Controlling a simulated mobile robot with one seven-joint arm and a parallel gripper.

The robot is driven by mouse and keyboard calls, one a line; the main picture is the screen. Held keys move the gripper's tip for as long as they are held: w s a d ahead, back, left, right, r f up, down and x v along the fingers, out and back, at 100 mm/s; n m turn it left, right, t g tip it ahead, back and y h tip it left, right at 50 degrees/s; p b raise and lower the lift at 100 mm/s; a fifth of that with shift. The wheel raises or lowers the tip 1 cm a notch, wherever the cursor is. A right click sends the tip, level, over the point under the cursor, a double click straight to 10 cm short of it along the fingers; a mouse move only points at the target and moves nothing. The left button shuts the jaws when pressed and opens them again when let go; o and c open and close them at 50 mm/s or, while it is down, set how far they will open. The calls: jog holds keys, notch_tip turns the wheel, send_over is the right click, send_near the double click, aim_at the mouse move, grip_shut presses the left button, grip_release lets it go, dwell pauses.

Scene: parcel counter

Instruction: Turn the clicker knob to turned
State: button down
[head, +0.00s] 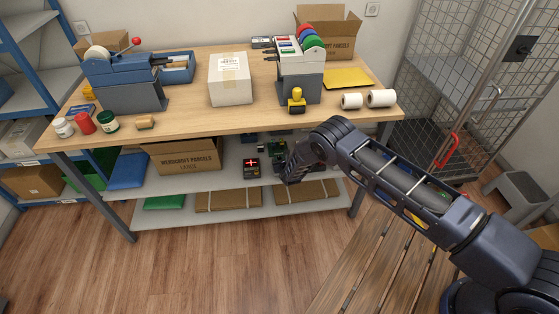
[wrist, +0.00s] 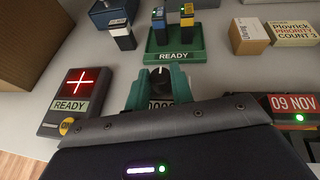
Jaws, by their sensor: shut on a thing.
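The clicker in the wrist view is a small device whose label (wrist: 160,105), partly hidden by my wrist, shows pale digits. Its dark round knob (wrist: 160,73) has a light mark near the top. The teal fingers of my gripper (wrist: 159,80) stand on the left and right of the knob and are shut on it. In the head view my gripper (head: 291,165) is at the lower shelf, under the counter's front edge; the clicker cannot be made out there behind my arm.
In the wrist view a READY box (wrist: 70,95) with a lit red cross stands left. A green READY tray (wrist: 172,57) lies behind the knob. A red 09 NOV device (wrist: 295,108) stands right, small boxes (wrist: 248,37) back right. The countertop (head: 190,115) is above the shelf.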

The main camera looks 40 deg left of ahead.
jog(key=shift+s+m+t, duration=0.15)
jog(key=shift+m+t, duration=0.15)
jog(key=m+t+h, duration=0.1)
jog(key=m+h, duration=0.1)
jog(key=m+t+h, duration=0.1)
jog(key=shift+s+a+m+t+h, duration=0.15)
jog(key=shift+a+m+t+h, duration=0.1)
jog(key=shift+m+t+h, duration=0.05)
jog(key=m+t+h, duration=0.1)
jog(key=m+h, duration=0.2)
jog(key=shift+a+t, duration=0.15)
jog(key=shift+t, duration=0.15)
jog(key=shift+a+m+t+h, duration=0.15)
jog(key=shift+m+t+h, duration=0.15)
jog(key=shift+m+h, duration=1.5)
jog(key=shift+h, duration=0.4)
jog(key=c, duration=1.2)
grip_release()
